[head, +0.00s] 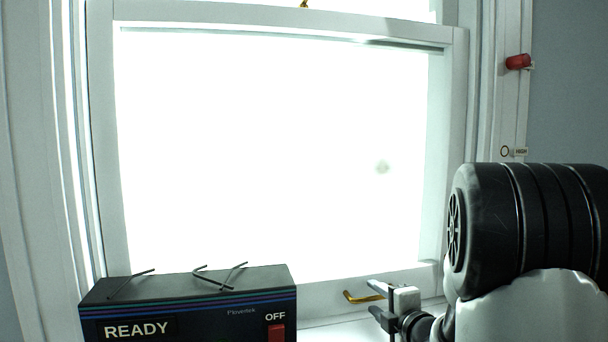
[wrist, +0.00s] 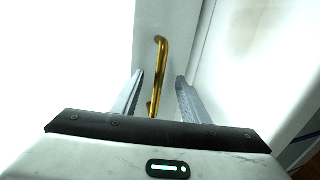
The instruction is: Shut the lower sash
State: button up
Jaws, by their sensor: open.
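The lower sash (head: 455,130) is a white wooden frame around a bright pane, filling most of the head view. Its bottom rail (head: 325,298) carries a brass handle (head: 358,298) near the right end. I cannot tell from here how far the rail is from the sill. My gripper (head: 374,300) is open just right of the handle. In the wrist view the curved brass handle (wrist: 160,62) shows between the two open fingers of the gripper (wrist: 159,80), not clamped. Part of the handle is hidden behind the gripper body.
A dark machine (head: 190,308) marked READY, with a red OFF switch (head: 276,333), stands front left; bent metal rods (head: 215,278) lie on top. A red peg (head: 517,62) and a small HIGH label (head: 520,152) are on the right window frame. A brass piece (head: 304,4) shows at the top.

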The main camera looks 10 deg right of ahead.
jog(key=shift+v, duration=2.7)
